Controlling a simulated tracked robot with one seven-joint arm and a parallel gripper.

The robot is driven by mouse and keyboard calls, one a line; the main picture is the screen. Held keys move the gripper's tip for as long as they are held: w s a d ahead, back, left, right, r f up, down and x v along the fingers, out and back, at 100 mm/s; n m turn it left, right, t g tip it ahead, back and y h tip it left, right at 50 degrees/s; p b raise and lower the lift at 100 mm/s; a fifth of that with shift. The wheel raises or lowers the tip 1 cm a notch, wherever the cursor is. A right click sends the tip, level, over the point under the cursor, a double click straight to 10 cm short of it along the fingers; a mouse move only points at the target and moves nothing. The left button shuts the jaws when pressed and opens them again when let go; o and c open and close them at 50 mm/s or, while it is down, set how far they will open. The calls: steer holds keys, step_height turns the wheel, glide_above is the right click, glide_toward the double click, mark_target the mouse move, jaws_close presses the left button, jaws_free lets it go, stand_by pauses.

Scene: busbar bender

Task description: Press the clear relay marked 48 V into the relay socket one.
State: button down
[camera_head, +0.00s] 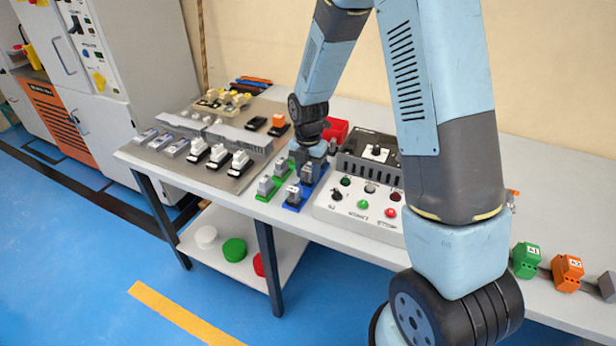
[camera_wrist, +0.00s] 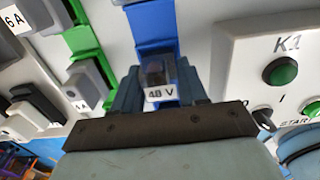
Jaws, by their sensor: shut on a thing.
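The clear relay marked 48 V (camera_wrist: 157,76) is between the two fingers of my gripper (camera_wrist: 160,88), its white label facing the wrist camera. My gripper is shut on it. In the head view my gripper (camera_head: 308,168) points down over a blue strip of sockets (camera_head: 293,204), at its rear part. In the wrist view the blue strip (camera_wrist: 153,22) runs up behind the relay. The relay's lower end is hidden, so I cannot tell whether it touches a socket. I cannot read which socket is number one.
Green bases (camera_head: 265,196) with grey modules stand just left of the blue strip. A white control box (camera_head: 345,212) with buttons and a knob stands close on the right. A panel with several black and white breakers (camera_head: 217,155) lies farther left.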

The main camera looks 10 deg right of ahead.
mark_target(308, 168)
steer(key=shift+r, duration=0.1)
stand_by(0.3)
steer(key=shift+r, duration=0.25)
step_height(308, 168, up, 2)
steer(key=shift+r, duration=0.15)
steer(key=s+a+r, duration=0.1)
steer(key=s+r, duration=0.9)
steer(key=s, duration=0.4)
steer(key=shift+a, duration=0.2)
